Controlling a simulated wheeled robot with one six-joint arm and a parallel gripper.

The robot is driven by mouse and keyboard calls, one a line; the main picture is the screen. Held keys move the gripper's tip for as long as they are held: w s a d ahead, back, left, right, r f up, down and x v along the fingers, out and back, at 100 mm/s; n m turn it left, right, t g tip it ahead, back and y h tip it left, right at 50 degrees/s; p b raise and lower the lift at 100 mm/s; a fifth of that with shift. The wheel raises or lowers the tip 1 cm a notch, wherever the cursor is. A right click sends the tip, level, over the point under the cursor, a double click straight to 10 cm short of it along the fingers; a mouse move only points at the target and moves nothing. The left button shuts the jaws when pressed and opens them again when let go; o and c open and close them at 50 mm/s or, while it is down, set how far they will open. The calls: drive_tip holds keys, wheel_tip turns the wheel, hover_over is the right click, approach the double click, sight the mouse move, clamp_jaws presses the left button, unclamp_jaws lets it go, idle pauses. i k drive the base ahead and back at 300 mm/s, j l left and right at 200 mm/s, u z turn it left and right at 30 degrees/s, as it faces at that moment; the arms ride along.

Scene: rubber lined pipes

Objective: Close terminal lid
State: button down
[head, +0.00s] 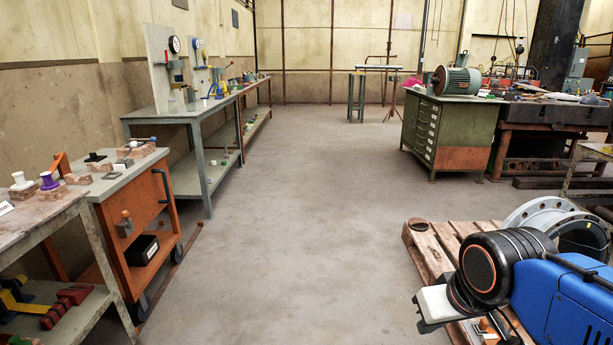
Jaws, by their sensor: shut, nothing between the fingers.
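A green-grey electric motor (459,80) lies on its side on top of a green drawer cabinet (450,110) at the back right. A terminal lid cannot be made out on it from here. My blue arm (565,305), with a black ringed joint (500,262) and a pale block at its left, fills the bottom right corner, far in front of the cabinet. I cannot make out my gripper's fingers in this view.
A wooden pallet (416,243) with grey flanged pipe parts (545,214) lies at the right, partly behind my arm. An orange cart (150,205) and benches line the left wall. A heavy workbench (550,112) stands right of the cabinet. The middle floor is clear.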

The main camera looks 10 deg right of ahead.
sight(462, 60)
drive_tip(key=i+z, duration=0.1)
drive_tip(key=i, duration=0.45)
drive_tip(key=i+j, duration=0.1)
drive_tip(key=i, duration=0.45)
drive_tip(key=i+j+z, duration=0.15)
drive_tip(key=i, duration=5.35)
drive_tip(key=i+l+z, duration=0.1)
drive_tip(key=i+z, duration=0.6)
drive_tip(key=i+j+z, duration=0.15)
drive_tip(key=i+z, duration=0.2)
drive_tip(key=i, duration=0.15)
drive_tip(key=i+l+z, duration=0.1)
drive_tip(key=i+z, duration=0.15)
drive_tip(key=z, duration=0.2)
drive_tip(key=i+z, duration=0.2)
drive_tip(key=z, duration=0.25)
drive_tip(key=i+z, duration=0.25)
drive_tip(key=z, duration=0.25)
